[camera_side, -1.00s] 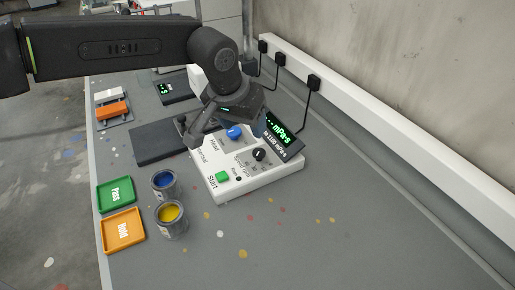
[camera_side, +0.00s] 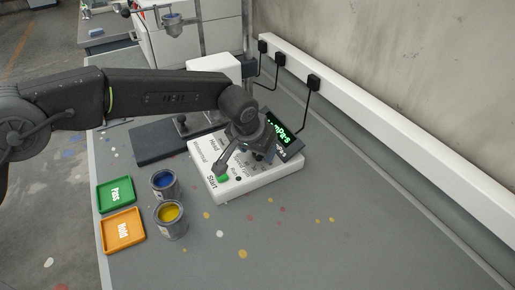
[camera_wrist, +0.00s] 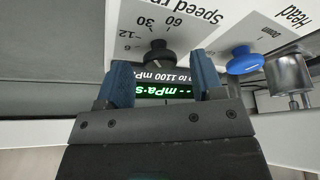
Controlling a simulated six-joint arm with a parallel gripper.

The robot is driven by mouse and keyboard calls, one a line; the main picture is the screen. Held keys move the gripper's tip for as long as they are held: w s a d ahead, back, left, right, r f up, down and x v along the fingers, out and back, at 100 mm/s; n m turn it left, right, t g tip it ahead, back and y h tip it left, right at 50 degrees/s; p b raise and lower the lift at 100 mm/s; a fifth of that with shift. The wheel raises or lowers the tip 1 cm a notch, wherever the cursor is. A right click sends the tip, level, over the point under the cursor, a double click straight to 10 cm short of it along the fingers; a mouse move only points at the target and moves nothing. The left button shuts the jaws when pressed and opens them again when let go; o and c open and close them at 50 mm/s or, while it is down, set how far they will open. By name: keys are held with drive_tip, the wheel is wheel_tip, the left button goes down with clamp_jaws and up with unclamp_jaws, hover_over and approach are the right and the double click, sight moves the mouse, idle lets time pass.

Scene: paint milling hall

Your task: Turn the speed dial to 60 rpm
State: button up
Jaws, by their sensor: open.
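The black speed dial (camera_wrist: 158,54) sits on the white control panel (camera_wrist: 215,25), below a printed scale with 6, 12, 30 and 60 and the words "Speed rpm". Its pointer setting is not clear. My gripper (camera_wrist: 161,62) is open, with one blue finger to each side of the dial in the wrist view. Visible gaps separate both fingers from the dial, and I cannot tell whether their tips reach its depth. In the side view my gripper (camera_side: 245,163) is over the white panel box (camera_side: 260,188) and hides the dial.
A blue knob (camera_wrist: 245,61) marked "Head" is just right of the right finger. A green Start button (camera_side: 223,178) is on the panel's near side. A lit display (camera_side: 281,130) stands behind.

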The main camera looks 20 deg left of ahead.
drive_tip(key=shift+w+f, duration=0.1)
drive_tip(key=shift+f, duration=0.15)
drive_tip(key=c, duration=0.9)
drive_tip(key=m, duration=0.2)
drive_tip(key=m+h, duration=0.1)
drive_tip(key=m, duration=0.1)
drive_tip(key=shift+a+g+h, duration=0.15)
drive_tip(key=shift+g+h, duration=0.15)
drive_tip(key=shift+g, duration=0.1)
drive_tip(key=shift+w+m+g+h, duration=0.1)
drive_tip(key=shift+m+g+h, duration=0.3)
drive_tip(key=shift+m, duration=1.7)
